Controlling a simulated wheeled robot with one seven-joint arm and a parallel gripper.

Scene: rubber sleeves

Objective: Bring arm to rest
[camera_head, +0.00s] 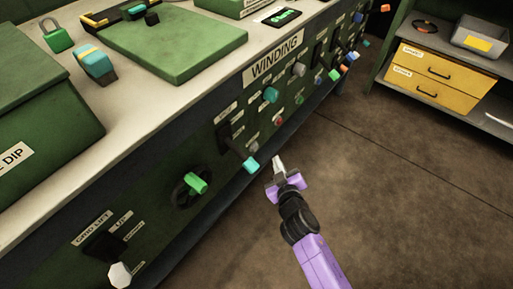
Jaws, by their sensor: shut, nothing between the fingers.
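My gripper (279,162) is at the end of my purple arm, in the middle of the head view. Its pale fingers are together and hold nothing. It is in front of the green control panel, over the brown floor in the picture, just right of a lever with a cyan knob (251,165). They look close, but I cannot tell the exact gap. My arm reaches up from the bottom edge of the view.
The panel under the worktop (205,88) carries a green-handled wheel (196,184), a white knob (119,274) and several coloured knobs. A shelf with yellow drawers (439,82) and a grey bin (481,37) stands back right. The floor (400,190) to the right is clear.

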